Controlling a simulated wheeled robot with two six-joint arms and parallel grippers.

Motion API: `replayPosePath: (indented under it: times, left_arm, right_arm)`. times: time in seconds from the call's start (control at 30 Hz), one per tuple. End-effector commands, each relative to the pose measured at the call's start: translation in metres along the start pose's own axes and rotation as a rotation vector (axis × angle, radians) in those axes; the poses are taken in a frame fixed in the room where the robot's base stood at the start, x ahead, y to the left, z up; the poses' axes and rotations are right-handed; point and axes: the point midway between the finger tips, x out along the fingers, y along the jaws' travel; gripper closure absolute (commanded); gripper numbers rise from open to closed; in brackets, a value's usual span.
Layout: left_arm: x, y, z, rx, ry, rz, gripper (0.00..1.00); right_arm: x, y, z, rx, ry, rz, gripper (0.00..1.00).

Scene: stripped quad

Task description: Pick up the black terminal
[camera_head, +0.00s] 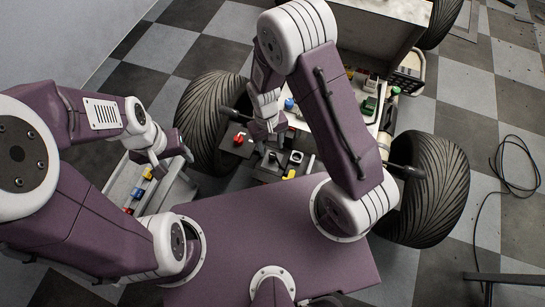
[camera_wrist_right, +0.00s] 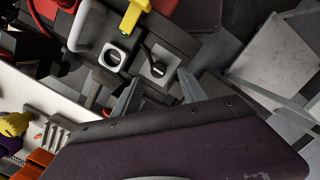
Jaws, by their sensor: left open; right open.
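A small black terminal (camera_wrist_right: 157,68) stands on a light grey square plate in the right wrist view; I take this to be the task's terminal. It also shows, small, in the head view (camera_head: 272,157). My right gripper (camera_wrist_right: 158,84) is open, its two grey fingers pointing toward the terminal from either side, apart from it as far as I can tell. In the head view my right gripper (camera_head: 268,132) hangs above the dark block. My left gripper (camera_head: 172,155) is open and empty over the tray at the left.
Beside the terminal are a white ring fitting (camera_wrist_right: 112,57) and a yellow handle (camera_wrist_right: 132,16). A red part (camera_head: 238,140) sits nearby. A grey tray (camera_head: 122,183) holds small coloured parts. Large black tyres (camera_head: 212,110) flank the block. A loose cable (camera_head: 515,165) lies on the floor.

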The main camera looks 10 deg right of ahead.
Motion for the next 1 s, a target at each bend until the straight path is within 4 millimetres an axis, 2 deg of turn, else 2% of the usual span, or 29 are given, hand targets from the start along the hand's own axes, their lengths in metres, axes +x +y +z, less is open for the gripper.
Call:
replayPosePath:
  times: [0.1,0.33,0.6,0.63,0.8,1.0]
  left_arm:
    - [0.002,0.000,0.000,0.000,0.000,0.000,0.44]
    - [0.010,0.000,0.001,0.000,0.000,0.000,0.44]
    - [0.009,0.000,0.001,0.000,0.000,0.000,0.44]
    - [0.009,0.000,0.001,0.000,0.000,0.000,0.44]
    - [0.010,0.000,0.001,0.000,0.000,0.000,0.44]
    - [0.009,0.000,0.001,0.000,0.000,0.000,0.44]
  right_arm:
    - [0.006,0.001,0.001,0.000,-0.002,0.000,0.50]
    - [0.046,0.003,0.001,0.000,-0.003,0.000,0.50]
    - [0.052,0.003,0.000,0.000,0.001,0.000,0.50]
    - [0.052,0.003,0.000,0.000,0.001,0.000,0.53]
    - [0.051,0.003,0.000,0.000,0.001,0.000,1.00]
    - [0.051,0.003,0.000,0.000,0.001,0.000,1.00]
